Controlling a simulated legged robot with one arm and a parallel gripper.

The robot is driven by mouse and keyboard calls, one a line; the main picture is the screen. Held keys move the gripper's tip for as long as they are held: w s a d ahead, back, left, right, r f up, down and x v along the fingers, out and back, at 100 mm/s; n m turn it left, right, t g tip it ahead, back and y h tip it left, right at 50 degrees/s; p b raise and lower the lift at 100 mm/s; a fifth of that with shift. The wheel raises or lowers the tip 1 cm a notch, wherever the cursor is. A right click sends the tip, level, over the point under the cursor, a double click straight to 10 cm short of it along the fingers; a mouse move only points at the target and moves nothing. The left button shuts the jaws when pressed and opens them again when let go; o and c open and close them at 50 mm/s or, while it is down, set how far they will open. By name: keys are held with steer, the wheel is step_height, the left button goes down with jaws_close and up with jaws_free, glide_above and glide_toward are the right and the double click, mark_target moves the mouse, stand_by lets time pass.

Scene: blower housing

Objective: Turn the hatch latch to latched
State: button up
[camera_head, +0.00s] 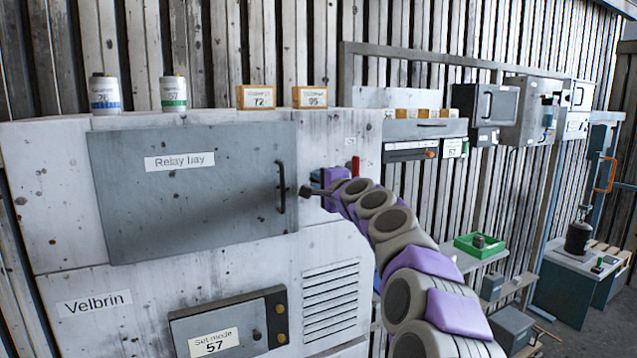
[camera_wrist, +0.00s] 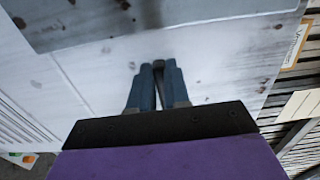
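The grey hatch door marked Relay bay (camera_head: 200,190) sits flat in the white housing, with a black pull handle (camera_head: 281,187) at its right side. A red lever (camera_head: 355,166) stands just behind my wrist. In the wrist view my gripper's blue fingers (camera_wrist: 158,66) are close together, with something narrow and dark between them; whether they grip it is unclear.
A Set mode panel (camera_head: 228,325) and vent slots (camera_head: 331,298) lie below the hatch. Cans (camera_head: 174,94) and small boxes (camera_head: 256,97) stand on the housing. A green tray (camera_head: 480,246) and further benches stand to the right of my arm.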

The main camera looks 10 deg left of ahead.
steer(key=shift+o, duration=1.4)
steer(key=shift+f, duration=0.3)
steer(key=shift+o, duration=0.8)
steer(key=shift+w+a, duration=0.1)
steer(key=shift+r, duration=0.1)
steer(key=shift+s+r, duration=0.1)
steer(key=shift+s, duration=0.1)
steer(key=v, duration=1.7)
steer(key=shift+b, duration=0.4)
steer(key=shift+w, duration=0.1)
